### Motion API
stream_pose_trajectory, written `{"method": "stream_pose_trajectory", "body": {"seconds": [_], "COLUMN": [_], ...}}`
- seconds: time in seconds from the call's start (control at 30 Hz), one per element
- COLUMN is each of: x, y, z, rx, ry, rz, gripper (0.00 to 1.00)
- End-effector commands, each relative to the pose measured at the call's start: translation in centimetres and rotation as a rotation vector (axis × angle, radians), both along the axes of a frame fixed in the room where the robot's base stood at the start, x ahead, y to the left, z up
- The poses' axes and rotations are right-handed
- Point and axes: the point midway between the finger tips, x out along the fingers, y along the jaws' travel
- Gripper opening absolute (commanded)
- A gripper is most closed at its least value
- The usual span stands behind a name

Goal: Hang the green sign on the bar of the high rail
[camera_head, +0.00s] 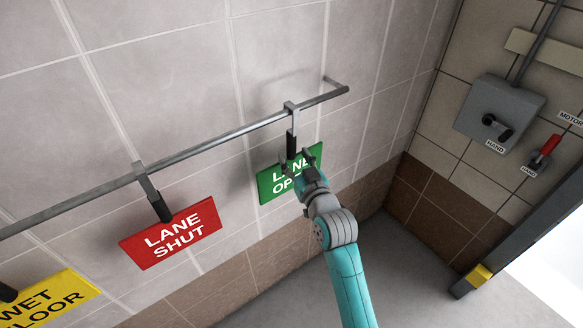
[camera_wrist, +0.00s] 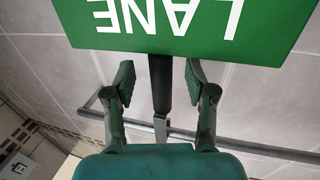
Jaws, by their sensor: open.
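The green sign (camera_head: 272,185) hangs below the right end of the rail's bar (camera_head: 220,140), with its metal hook (camera_head: 291,107) over the bar. It also shows, upside down, in the wrist view (camera_wrist: 200,25). Its black handle (camera_wrist: 160,82) stands between the two fingers of my gripper (camera_wrist: 159,80). The fingers are open, with a gap on each side of the handle. In the head view my gripper (camera_head: 298,160) is in front of the sign and hides part of its lettering. The exact seating of the hook is hard to see.
A red sign (camera_head: 170,233) hangs on the bar to the left, and a yellow sign (camera_head: 48,300) is at the lower left. A grey control box (camera_head: 499,107) with a black handle and a red lever (camera_head: 543,150) are on the right wall. The floor below is clear.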

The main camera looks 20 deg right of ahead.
Motion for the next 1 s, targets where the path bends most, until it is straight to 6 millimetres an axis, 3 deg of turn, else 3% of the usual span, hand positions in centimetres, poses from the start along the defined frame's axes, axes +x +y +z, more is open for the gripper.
{"method": "stream_pose_trajectory", "body": {"seconds": [0.2, 0.47, 0.57, 0.7, 1.0], "x": [2.4, 2.6, 2.6, 2.6, 2.6], "y": [0.2, 0.2, 0.2, 0.2, 0.2], "z": [0.1, 0.0, 0.0, 0.0, 0.1], "rx": [-0.001, -0.001, 0.0, 0.0, 0.0], "ry": [0.0, 0.001, 0.001, 0.001, -0.001], "rz": [0.0, 0.0, 0.0, 0.0, 0.0], "gripper": [0.55, 0.55, 0.35, 0.0, 0.0]}}
